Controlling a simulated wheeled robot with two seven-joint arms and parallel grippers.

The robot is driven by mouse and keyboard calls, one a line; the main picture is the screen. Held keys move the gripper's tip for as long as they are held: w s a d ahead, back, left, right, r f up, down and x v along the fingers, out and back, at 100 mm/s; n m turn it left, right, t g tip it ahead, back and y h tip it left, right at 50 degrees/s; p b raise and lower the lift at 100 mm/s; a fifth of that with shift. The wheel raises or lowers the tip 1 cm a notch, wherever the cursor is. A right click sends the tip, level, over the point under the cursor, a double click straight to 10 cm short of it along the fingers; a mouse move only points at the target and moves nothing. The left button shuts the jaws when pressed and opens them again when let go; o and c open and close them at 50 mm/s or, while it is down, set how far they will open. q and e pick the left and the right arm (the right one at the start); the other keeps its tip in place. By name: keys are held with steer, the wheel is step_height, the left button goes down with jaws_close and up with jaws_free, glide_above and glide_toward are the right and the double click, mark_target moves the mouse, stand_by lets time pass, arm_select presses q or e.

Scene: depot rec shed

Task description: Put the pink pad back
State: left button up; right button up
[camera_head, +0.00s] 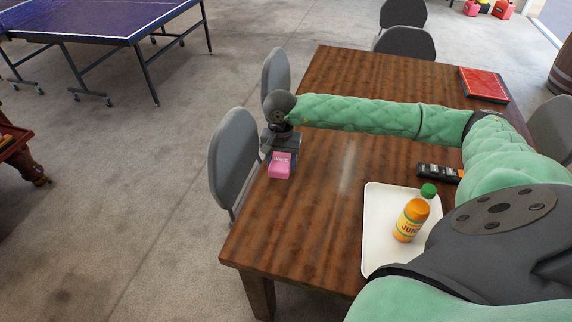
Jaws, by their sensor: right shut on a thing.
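The pink pad (280,166) is a small pink block near the left edge of the wooden table (321,228). My right gripper (281,150) is right behind it, pointing down, and is shut on it. The gripper's fingers are mostly hidden by its dark body and the pad. I cannot tell whether the pad touches the table top or is held just above it. My left gripper is not in the view.
A white tray (375,215) holds an orange juice bottle (411,218) with a green cap. A black device (436,171) lies behind the tray. A red book or box (483,85) lies at the far right corner. Grey chairs (234,155) stand along the left side. The table's front left is clear.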

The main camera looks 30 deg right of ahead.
arm_select(q)
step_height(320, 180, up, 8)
steer(key=b, duration=0.2)
arm_select(e)
steer(key=d+m, duration=0.5)
steer(key=d, duration=0.4)
steer(key=shift+m, duration=0.3)
steer(key=w+f+p, duration=0.1)
steer(key=w+f, duration=0.1)
steer(key=w, duration=0.1)
steer(key=w+f+p, duration=0.2)
steer(key=w, duration=0.2)
steer(key=w+f+p, duration=0.2)
steer(key=w, duration=0.1)
steer(key=shift+w+a+f, duration=0.15)
steer(key=shift+a+f, duration=0.15)
steer(key=shift+f, duration=0.05)
steer(key=shift+w+f, duration=0.25)
steer(key=shift+w, duration=0.05)
steer(key=shift+s+f+p, duration=0.1)
steer(key=shift+f+p, duration=1.1)
steer(key=shift+f, duration=0.85)
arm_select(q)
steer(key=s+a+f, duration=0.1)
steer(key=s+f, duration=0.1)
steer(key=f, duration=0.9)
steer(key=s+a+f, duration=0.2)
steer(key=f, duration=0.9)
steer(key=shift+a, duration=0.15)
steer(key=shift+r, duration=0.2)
